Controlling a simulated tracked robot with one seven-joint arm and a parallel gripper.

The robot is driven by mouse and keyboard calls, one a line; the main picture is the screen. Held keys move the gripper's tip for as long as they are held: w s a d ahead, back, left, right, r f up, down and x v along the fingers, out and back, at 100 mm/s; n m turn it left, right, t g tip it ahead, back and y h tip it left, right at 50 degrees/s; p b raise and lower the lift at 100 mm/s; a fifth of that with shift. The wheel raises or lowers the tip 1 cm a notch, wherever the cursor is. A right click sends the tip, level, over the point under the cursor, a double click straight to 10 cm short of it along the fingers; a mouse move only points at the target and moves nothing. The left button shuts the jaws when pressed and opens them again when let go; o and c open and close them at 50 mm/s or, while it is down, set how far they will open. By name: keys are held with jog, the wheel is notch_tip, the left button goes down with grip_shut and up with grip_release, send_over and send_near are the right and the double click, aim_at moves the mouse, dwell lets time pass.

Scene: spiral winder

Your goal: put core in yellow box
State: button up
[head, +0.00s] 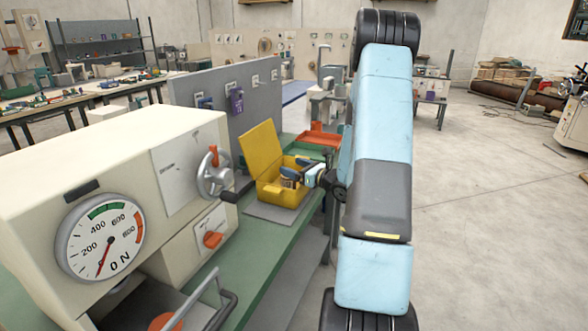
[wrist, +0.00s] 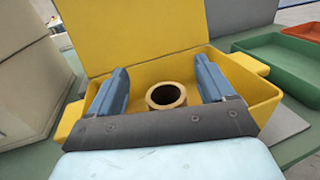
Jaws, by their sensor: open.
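The yellow box (head: 270,191) stands on a grey mat on the green bench with its lid raised at the back. It fills much of the wrist view (wrist: 238,80). The core (wrist: 166,96), a short tan ring with a dark hole, is inside the box, standing with its hole facing up towards the camera. My gripper (wrist: 165,82) is open, its two blue fingers apart on either side of the core, over the box. I see no finger touching the core. In the head view my gripper (head: 299,177) reaches into the box from the right, and the core is hard to make out.
A green tray (wrist: 284,63) and an orange tray (head: 320,138) lie behind the box to the right. The cream machine with a gauge (head: 102,236) and handwheel (head: 215,174) stands to the left. A grey panel (head: 240,115) rises behind. Open floor lies to the right.

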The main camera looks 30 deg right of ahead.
jog(key=v, duration=1.2)
jog(key=s+a+r+n+g+y, duration=0.1)
jog(key=s+a+r+n+g, duration=0.25)
jog(key=a+n, duration=0.35)
jog(key=s+a+r+n+g+y, duration=0.2)
jog(key=a+r+n+g, duration=0.25)
jog(key=a, duration=0.45)
jog(key=s+a+r+n+g+y, duration=0.1)
jog(key=s+a+r+n+g, duration=0.3)
jog(key=a, duration=0.4)
jog(key=s+r+n+h, duration=0.4)
jog(key=s+n+h, duration=0.1)
jog(key=s+n, duration=0.2)
jog(key=s+a+r+n+t+h, duration=0.1)
jog(key=s+r+n+h, duration=0.4)
jog(key=n, duration=0.4)
jog(key=s+h, duration=0.1)
jog(key=s, duration=0.1)
jog(key=shift+s+r, duration=0.25)
jog(key=shift+r, duration=0.05)
